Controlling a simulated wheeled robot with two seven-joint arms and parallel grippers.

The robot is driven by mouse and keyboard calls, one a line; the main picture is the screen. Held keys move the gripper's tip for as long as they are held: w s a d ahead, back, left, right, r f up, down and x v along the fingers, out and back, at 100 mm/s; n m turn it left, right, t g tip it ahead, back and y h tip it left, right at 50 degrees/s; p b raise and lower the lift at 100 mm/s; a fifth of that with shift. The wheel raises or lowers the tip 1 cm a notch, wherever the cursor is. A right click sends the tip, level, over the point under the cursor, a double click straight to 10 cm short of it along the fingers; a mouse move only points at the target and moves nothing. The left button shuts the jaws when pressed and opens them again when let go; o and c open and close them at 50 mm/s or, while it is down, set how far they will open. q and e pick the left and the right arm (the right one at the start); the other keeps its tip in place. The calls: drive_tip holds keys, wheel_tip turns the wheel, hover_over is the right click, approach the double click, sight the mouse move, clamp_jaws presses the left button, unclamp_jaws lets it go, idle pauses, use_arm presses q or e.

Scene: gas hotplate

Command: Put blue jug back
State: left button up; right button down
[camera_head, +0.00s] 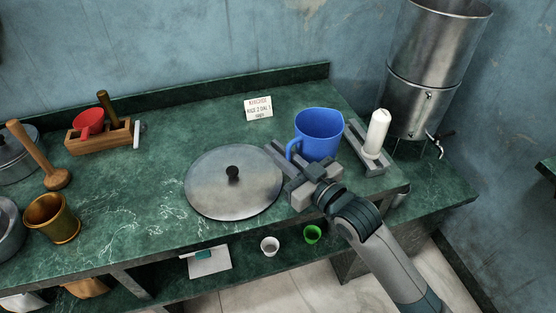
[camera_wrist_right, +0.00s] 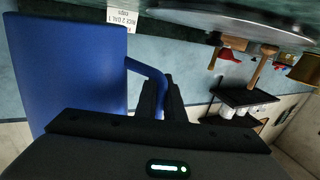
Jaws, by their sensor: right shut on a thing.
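The blue jug (camera_head: 318,137) is upright at the right part of the green counter, just left of a white cylinder. Its handle faces left, toward the pan lid. My right gripper (camera_head: 293,166) is shut on the handle; in the right wrist view, the dark fingers (camera_wrist_right: 165,100) close around the handle beside the jug's blue wall (camera_wrist_right: 65,70). I cannot tell whether the jug's base touches the counter. My left gripper is not in view.
A round metal lid (camera_head: 225,190) lies left of my right gripper. A white cylinder (camera_head: 377,133) stands on a grey holder right of the jug. A small sign (camera_head: 258,108) stands behind. A tall metal urn (camera_head: 425,80) is at the back right.

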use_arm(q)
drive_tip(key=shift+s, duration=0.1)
use_arm(e)
drive_tip(key=shift+f, duration=1.55)
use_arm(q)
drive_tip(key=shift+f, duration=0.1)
use_arm(e)
drive_tip(key=shift+f, duration=0.1)
drive_tip(key=c, duration=1.9)
unclamp_jaws()
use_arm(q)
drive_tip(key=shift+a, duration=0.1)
use_arm(e)
drive_tip(key=shift+o, duration=0.2)
drive_tip(key=shift+s+d, duration=0.1)
drive_tip(key=b+v, duration=0.1)
drive_tip(key=v, duration=1)
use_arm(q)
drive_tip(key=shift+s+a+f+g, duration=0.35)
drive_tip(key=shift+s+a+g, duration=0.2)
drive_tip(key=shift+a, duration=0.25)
use_arm(e)
drive_tip(key=shift+s+d, duration=0.25)
drive_tip(key=shift+s, duration=0.05)
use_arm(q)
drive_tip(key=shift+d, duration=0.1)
